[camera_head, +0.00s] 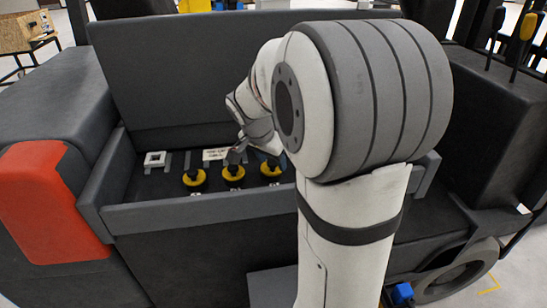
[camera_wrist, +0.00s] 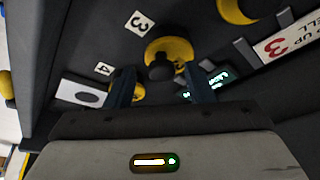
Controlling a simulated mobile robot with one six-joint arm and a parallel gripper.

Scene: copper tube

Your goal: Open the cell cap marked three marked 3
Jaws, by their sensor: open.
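In the wrist view, the yellow cap (camera_wrist: 172,48) with a black centre has a white label marked 3 (camera_wrist: 140,22) beside it. My gripper (camera_wrist: 159,72) is open and empty, its two dark fingers apart on either side of the cap's near edge; I cannot tell whether they touch it. Another yellow cap (camera_wrist: 138,92) near the label marked 4 (camera_wrist: 104,68) is partly hidden by the left finger.
Another yellow cap (camera_wrist: 237,10) is at the top of the wrist view, near a white sign with red writing (camera_wrist: 288,38). In the head view, the caps sit in a dark tray with a raised grey front wall (camera_head: 190,213) and a tall back panel. My arm hides the tray's right part.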

